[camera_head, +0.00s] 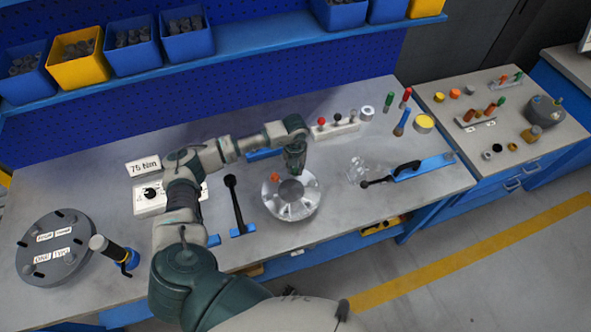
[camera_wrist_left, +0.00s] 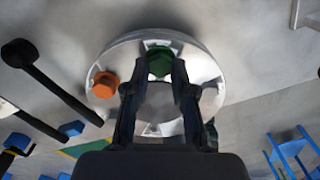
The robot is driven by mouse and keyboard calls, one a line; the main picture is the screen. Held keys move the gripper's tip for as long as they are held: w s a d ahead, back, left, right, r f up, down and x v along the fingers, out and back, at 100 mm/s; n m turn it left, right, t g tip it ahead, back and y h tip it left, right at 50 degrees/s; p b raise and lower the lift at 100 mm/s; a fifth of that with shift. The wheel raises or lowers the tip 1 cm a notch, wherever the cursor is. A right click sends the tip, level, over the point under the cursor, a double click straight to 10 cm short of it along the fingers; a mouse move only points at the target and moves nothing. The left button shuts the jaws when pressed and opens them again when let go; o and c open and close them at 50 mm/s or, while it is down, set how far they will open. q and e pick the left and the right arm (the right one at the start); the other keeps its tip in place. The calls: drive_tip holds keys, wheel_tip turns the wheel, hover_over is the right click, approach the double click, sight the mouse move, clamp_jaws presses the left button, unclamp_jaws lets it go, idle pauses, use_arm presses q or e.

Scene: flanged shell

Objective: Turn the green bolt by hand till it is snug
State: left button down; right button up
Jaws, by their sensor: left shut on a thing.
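The silver flanged shell (camera_head: 291,201) stands on the grey workbench, and it also shows in the left wrist view (camera_wrist_left: 208,68). The green bolt (camera_wrist_left: 160,60) sits at the flange's rim in the left wrist view, between my left fingertips. My left gripper (camera_head: 295,168) is over the far side of the flange in the head view, and its fingers are shut on the green bolt (camera_wrist_left: 159,76). An orange bolt (camera_wrist_left: 104,84) sits in the flange to the left of the green one; it also shows in the head view (camera_head: 276,177). My right gripper is not in view.
A black-handled lever (camera_head: 235,204) stands left of the shell, and a blue clamp with a black handle (camera_head: 420,167) lies to its right. Bins line the back shelf.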

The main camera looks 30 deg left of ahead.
use_arm(q)
drive_tip(key=m+b, duration=0.1)
drive_tip(key=m, duration=0.1)
drive_tip(key=m+b, duration=0.1)
drive_tip(key=m, duration=0.1)
drive_tip(key=shift+w+a+m, duration=0.15)
drive_tip(key=shift+m, duration=0.15)
drive_tip(key=m+b, duration=0.2)
drive_tip(key=m, duration=0.2)
drive_tip(key=shift+a, duration=0.1)
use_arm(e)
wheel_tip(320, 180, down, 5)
use_arm(q)
drive_tip(key=shift+w+r+m+b, duration=0.1)
drive_tip(key=shift+m+b, duration=0.4)
drive_tip(key=shift+m, duration=0.4)
drive_tip(key=shift+a+r+m+b, duration=0.15)
drive_tip(key=shift+m+b, duration=0.25)
drive_tip(key=shift+m, duration=0.7)
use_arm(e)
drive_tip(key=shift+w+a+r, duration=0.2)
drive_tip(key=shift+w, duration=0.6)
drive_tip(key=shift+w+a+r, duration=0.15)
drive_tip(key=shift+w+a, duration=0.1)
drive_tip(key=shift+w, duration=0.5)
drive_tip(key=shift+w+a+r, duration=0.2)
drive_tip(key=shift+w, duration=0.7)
